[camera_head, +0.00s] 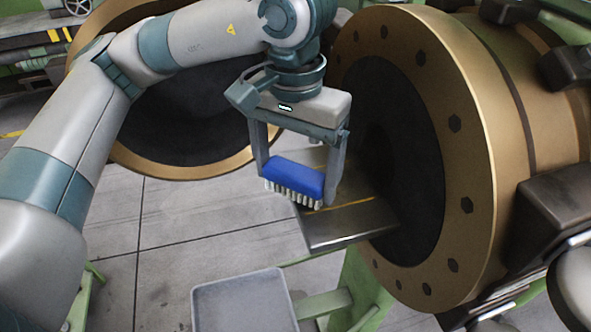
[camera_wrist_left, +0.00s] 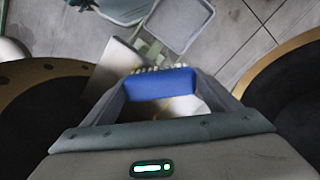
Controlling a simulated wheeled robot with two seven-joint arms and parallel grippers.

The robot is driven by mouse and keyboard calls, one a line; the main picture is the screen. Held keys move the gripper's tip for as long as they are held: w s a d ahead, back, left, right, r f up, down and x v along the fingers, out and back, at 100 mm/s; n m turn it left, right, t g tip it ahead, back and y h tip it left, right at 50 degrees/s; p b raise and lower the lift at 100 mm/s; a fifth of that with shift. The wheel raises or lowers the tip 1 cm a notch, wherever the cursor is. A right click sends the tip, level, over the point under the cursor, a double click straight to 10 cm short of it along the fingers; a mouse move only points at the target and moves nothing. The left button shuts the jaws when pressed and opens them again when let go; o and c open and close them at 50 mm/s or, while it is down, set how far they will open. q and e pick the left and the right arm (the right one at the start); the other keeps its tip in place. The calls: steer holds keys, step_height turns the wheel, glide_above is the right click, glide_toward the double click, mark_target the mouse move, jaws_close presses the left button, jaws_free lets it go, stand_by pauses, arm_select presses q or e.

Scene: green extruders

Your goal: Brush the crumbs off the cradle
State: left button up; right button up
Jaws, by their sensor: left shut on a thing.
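My left gripper (camera_head: 292,180) is shut on a blue brush (camera_head: 293,177) with pale bristles pointing down. The brush also shows between the fingers in the left wrist view (camera_wrist_left: 161,84). In the head view it overlaps the left part of the cradle (camera_head: 340,230), a dark metal plate jutting from the large brass-coloured ring. I cannot tell whether the bristles touch the plate. A yellow-orange line of small bits, perhaps crumbs (camera_head: 345,205), runs across the plate. My right gripper is not in view.
The large flanged ring (camera_head: 470,150) with bolt holes stands right of the plate. A second ring (camera_head: 190,172) stands behind my left arm. A grey tray (camera_head: 243,302) sits low in front, beside a green frame (camera_head: 355,295). Tiled floor shows between them.

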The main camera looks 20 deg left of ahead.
arm_select(q)
steer(key=shift+f+b, duration=0.3)
steer(key=shift+b, duration=0.05)
steer(key=shift+w+d, duration=0.1)
steer(key=shift+d, duration=0.05)
